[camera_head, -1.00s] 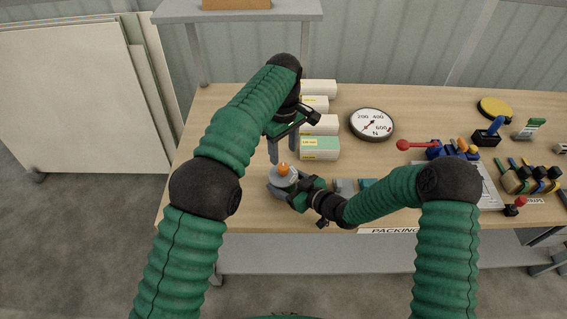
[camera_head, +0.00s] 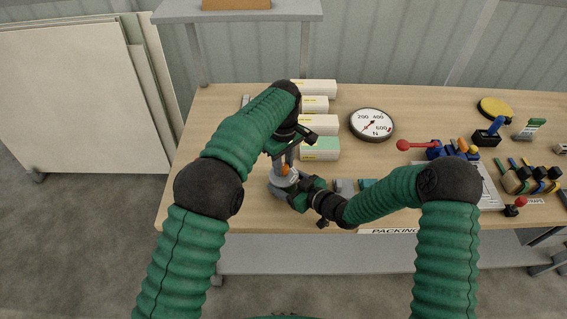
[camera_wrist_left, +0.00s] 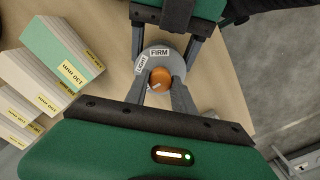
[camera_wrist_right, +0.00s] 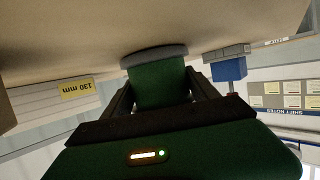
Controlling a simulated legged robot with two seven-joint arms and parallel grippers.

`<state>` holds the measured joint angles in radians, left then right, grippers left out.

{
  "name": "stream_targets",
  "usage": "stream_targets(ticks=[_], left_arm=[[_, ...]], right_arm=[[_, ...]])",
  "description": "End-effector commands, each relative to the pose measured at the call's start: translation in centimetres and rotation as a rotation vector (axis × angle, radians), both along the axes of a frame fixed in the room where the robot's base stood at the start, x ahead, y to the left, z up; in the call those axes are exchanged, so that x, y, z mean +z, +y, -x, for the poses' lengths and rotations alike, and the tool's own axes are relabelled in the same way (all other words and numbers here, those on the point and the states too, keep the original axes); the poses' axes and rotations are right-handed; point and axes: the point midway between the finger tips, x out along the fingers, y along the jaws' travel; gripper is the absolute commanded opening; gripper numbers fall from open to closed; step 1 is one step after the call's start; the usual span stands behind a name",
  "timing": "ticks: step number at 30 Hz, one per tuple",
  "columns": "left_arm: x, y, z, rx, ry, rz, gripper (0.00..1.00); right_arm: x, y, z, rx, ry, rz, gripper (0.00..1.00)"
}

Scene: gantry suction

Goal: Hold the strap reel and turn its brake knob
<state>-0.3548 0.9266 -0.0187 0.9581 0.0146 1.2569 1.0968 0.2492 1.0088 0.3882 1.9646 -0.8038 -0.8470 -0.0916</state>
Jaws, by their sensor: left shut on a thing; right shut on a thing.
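The strap reel (camera_head: 281,186) is a grey round body near the table's front edge, with an orange brake knob (camera_head: 285,170) on top. In the left wrist view, its grey top (camera_wrist_left: 157,55) carries the labels LIGHT and FIRM. My left gripper (camera_head: 287,163) points down from above and is shut on the orange knob (camera_wrist_left: 160,76). My right gripper (camera_head: 299,192) comes in from the right and is shut on the reel. In the right wrist view, a green drum (camera_wrist_right: 160,88) under a grey flange sits between its fingers.
White boxes (camera_head: 318,124) stand in a row just behind the reel. A round dial (camera_head: 372,124) lies to their right. A red-handled blue tool (camera_head: 440,150) and several coloured items fill the right side. The table's left part (camera_head: 215,150) is mostly free.

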Motion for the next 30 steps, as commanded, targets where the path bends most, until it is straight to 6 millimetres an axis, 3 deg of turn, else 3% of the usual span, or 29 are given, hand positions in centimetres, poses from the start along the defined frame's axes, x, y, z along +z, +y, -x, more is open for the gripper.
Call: stream_targets(ticks=[14,30], left_arm=[[0.09,-0.10,-0.12,-0.061,-0.005,0.003,0.00],[0.11,-0.12,-0.14,-0.495,-0.012,0.009,0.00]], right_arm=[[0.17,0.30,0.11,0.007,-0.004,-0.003,0.00],[0.19,0.41,0.18,0.010,-0.004,-0.003,0.00]])
